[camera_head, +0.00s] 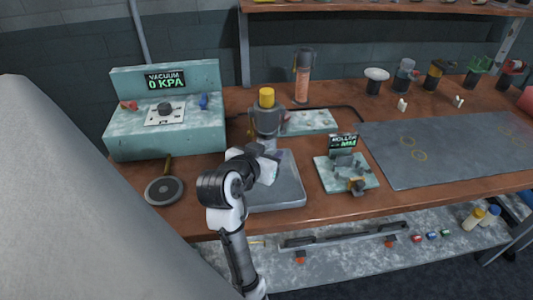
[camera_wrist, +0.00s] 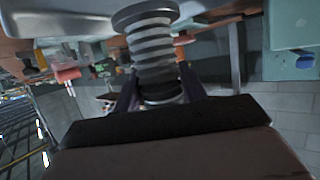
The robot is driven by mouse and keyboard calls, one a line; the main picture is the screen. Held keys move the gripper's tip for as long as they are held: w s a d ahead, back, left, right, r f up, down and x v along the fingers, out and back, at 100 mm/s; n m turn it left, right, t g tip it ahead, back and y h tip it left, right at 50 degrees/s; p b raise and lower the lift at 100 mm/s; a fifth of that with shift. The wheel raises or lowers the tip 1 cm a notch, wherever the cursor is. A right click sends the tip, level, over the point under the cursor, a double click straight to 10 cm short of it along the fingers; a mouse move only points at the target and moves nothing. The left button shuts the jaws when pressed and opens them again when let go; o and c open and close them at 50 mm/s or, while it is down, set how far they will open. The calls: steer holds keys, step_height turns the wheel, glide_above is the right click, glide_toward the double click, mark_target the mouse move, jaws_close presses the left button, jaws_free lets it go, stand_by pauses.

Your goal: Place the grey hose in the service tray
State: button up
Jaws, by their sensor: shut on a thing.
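A grey ribbed hose piece (camera_wrist: 152,48) rises between the two fingers of my gripper (camera_wrist: 158,92) in the wrist view. The fingers are shut on its lower part. In the head view my gripper (camera_head: 272,153) is over the back part of a shallow grey tray (camera_head: 290,196), the likely service tray. The hose is hard to make out there, as my wrist and a grey fixture with a yellow top (camera_head: 266,112) crowd that spot. I cannot tell whether the hose touches the tray.
A vacuum box (camera_head: 190,132) stands at the left, with a round dark paddle (camera_head: 164,189) in front. A small roller stand (camera_head: 345,172) is right of the tray. A dark mat (camera_head: 440,150) covers the bench's right side. Several tools stand at the back right.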

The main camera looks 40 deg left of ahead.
steer(key=shift+f+b, duration=0.85)
steer(key=shift+f, duration=0.55)
